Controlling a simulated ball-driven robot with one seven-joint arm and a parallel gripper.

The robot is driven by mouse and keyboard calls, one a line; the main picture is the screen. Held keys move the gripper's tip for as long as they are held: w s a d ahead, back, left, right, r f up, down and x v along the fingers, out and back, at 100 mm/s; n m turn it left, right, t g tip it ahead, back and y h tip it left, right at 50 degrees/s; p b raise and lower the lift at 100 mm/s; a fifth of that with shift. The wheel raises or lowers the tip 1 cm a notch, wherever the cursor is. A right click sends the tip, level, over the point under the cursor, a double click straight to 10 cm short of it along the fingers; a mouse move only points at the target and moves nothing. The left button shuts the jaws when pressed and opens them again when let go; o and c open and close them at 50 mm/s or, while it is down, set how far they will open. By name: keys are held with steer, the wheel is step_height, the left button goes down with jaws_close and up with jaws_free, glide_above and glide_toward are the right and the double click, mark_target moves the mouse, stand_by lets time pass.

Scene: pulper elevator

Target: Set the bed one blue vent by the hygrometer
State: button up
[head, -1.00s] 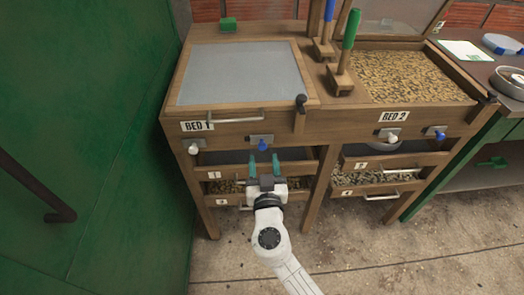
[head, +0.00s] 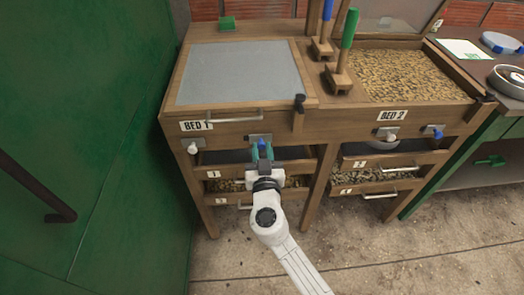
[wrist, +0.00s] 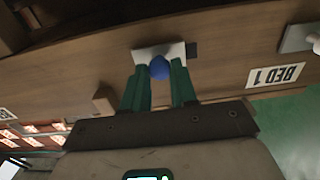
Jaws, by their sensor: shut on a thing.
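A white knob (head: 190,148) is left of the blue one. Bed two (head: 415,75), full of beans, has its own white and blue knobs. A green wall (head: 90,110) bounds the left. The floor in front is free.

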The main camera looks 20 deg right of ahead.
mark_target(249, 137)
jaws_close()
steer(key=shift+a, duration=0.1)
steer(key=shift+w+a+b, duration=0.25)
steer(key=shift+a+b, duration=0.35)
steer(key=shift+a, duration=0.1)
steer(key=shift+w+a+b, duration=0.2)
steer(key=shift+a+b, duration=0.35)
steer(key=shift+a, duration=0.15)
steer(key=o, duration=0.6)
jaws_free()
steer(key=shift+a, duration=0.1)
steer(key=shift+s, duration=0.1)
